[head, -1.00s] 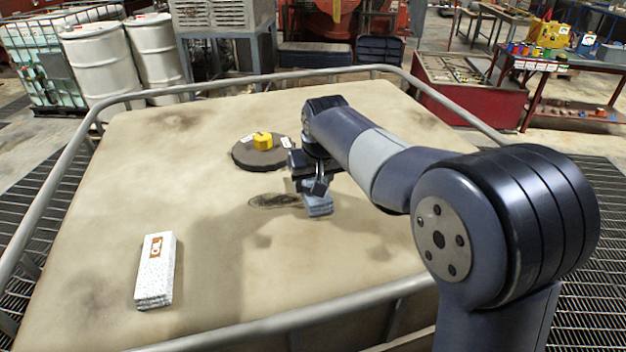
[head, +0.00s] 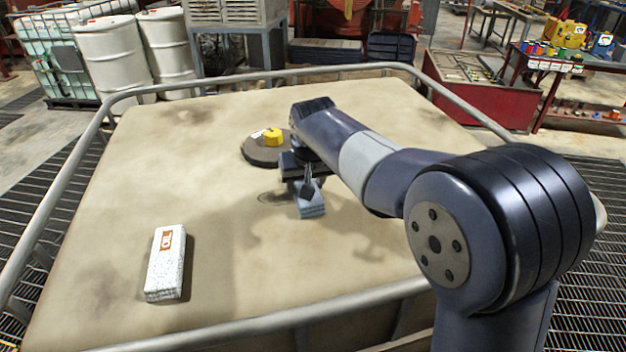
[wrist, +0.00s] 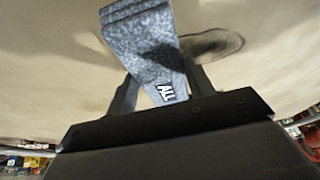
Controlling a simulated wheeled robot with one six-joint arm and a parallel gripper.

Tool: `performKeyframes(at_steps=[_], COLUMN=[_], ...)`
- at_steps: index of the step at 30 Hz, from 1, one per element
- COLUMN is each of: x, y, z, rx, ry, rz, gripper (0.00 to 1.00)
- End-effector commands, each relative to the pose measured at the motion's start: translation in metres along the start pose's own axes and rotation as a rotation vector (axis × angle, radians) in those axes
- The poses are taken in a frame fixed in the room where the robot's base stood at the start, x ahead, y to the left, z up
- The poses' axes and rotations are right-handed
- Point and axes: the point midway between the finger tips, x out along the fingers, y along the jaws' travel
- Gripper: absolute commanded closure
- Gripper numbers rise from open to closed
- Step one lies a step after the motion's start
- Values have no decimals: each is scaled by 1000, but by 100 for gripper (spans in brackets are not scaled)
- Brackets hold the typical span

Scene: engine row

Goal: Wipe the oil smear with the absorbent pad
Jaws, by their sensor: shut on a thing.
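My gripper (head: 308,188) is shut on a grey-blue layered pad (head: 311,208), over the middle of the tan surface. In the wrist view the pad (wrist: 145,45) stands between the fingers (wrist: 163,85) and bears the letters "ALL". The oil smear (head: 270,196), a dark oval mark, lies just left of the pad, partly hidden by gripper and pad. In the wrist view the smear (wrist: 213,44) shows right of the pad, its near part behind it. I cannot tell whether the pad touches the surface. A white speckled pad (head: 166,268) with an orange "OIL" label lies at front left.
A round dark disc (head: 258,152) with a yellow piece (head: 272,137) on it lies behind the gripper. A metal rail (head: 260,76) runs around the tan surface (head: 210,180). The left part of the surface is mostly clear.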

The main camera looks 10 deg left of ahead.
Motion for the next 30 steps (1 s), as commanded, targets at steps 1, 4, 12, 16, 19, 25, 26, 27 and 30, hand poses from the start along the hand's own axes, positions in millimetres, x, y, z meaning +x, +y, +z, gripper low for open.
performKeyframes(at_steps=[1,4,12,16,19,25,26,27,30], x=[0,0,1,2,3,2,2,2,2], y=[-1,-6,-30,-37,-39,-52,-54,-58,-67], z=[0,0,1,1,2,2,2,2,2], rx=[0,-2,-2,0,0,-1,-2,-3,-2], ry=[0,0,1,1,0,-2,-2,-2,-3], rz=[0,0,-1,0,0,-1,-1,-1,-1], gripper=[68,68,68,68,68,68,68,68,68])
